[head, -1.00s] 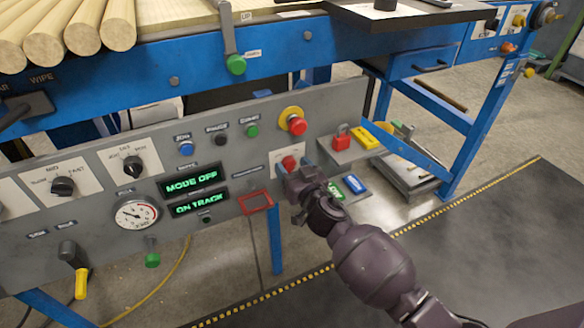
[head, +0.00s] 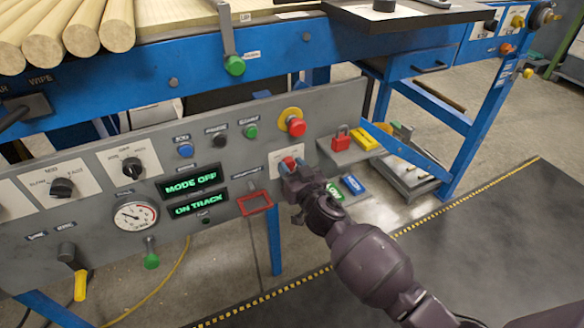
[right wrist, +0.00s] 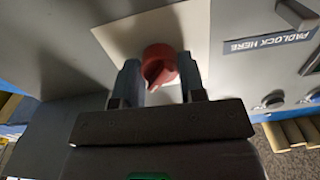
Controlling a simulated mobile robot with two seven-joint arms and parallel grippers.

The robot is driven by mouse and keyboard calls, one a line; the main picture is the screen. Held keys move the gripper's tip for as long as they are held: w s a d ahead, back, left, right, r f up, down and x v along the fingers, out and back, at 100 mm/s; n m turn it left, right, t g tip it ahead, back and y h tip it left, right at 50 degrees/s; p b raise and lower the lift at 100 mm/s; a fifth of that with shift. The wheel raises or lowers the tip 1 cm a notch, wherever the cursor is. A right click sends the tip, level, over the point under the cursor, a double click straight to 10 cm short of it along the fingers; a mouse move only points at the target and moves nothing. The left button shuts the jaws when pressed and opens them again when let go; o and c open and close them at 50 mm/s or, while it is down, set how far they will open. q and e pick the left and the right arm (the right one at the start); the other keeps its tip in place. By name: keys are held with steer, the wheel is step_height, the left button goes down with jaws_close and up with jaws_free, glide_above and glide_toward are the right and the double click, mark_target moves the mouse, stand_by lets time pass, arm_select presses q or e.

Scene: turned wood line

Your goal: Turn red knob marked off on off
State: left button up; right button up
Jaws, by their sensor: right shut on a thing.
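The red knob (head: 289,162) sits on a pale plate (head: 279,152) at the right part of the grey control panel. In the right wrist view the red knob (right wrist: 158,64) lies between the two fingers of my right gripper (right wrist: 160,80), with its pointed ridge toward the palm. My right gripper (head: 294,168) is shut on the knob, and its fingers partly cover the knob and plate in the head view. Markings around the knob are not readable. The green display (head: 191,184) reads MODE OFF. My left gripper is not in view.
A red and yellow mushroom button (head: 295,124) stands just above the knob. A red frame (head: 255,202) sticks out to its lower left. A red padlock (head: 341,138) and yellow and blue tags lie on a shelf to the right. A PADLOCK HERE label (right wrist: 268,41) is beside the knob.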

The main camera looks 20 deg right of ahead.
steer(key=n, duration=0.4)
steer(key=shift+p, duration=0.35)
steer(key=n, duration=0.4)
steer(key=shift+n, duration=0.4)
steer(key=n, duration=0.4)
steer(key=shift+f+n+p, duration=0.1)
steer(key=shift+n+p, duration=0.2)
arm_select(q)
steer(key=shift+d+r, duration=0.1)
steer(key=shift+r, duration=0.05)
arm_select(e)
steer(key=shift+a+n, duration=0.1)
steer(key=shift+n, duration=2.1)
steer(key=o, duration=0.9)
steer(key=shift+s, duration=0.1)
